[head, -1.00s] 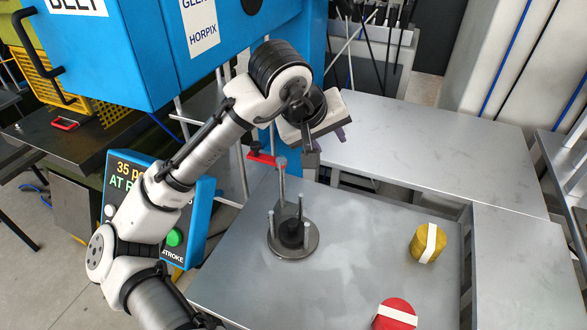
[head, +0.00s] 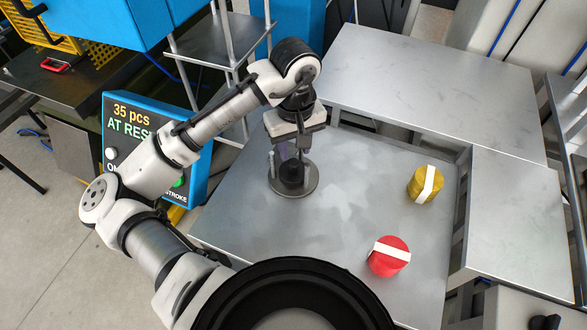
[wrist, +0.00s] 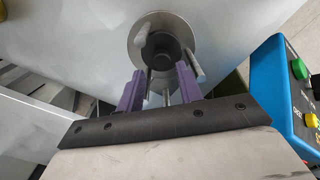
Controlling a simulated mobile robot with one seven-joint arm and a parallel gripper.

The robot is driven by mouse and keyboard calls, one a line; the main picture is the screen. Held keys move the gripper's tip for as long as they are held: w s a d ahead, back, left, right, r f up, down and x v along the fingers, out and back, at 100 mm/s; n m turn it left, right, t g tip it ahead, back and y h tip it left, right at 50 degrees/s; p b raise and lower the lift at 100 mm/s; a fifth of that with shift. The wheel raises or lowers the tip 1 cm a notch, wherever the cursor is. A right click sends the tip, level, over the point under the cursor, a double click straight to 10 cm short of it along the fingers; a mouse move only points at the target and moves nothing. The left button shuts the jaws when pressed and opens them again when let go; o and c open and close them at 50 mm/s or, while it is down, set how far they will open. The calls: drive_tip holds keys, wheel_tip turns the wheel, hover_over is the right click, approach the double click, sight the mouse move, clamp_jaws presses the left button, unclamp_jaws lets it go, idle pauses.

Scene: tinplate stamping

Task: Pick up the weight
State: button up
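The weight, a small black cylinder (head: 291,174), stands among upright metal posts on a round grey base (head: 309,185). In the wrist view the weight (wrist: 162,50) shows end-on, with the posts around it. My gripper (wrist: 160,82) has two purple fingers spread apart with nothing held between them. In the head view my gripper (head: 290,150) points down just above the weight and partly hides it and the posts. I cannot tell exactly how much height separates the fingertips from the weight.
A yellow cylinder (head: 425,184) and a red cylinder (head: 388,257), each with a white band, stand on the metal table (head: 350,215) to the right. A blue control box (head: 158,130) reading "35 pcs AT REST" is at the left. The table between is clear.

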sight(294, 162)
drive_tip(key=shift+w+a+f+p, duration=0.1)
drive_tip(key=shift+f+p, duration=0.1)
drive_tip(key=shift+f, duration=0.95)
drive_tip(key=shift+a+f+p, duration=0.1)
drive_tip(key=shift+f+p, duration=0.1)
drive_tip(key=shift+f, duration=0.95)
clamp_jaws()
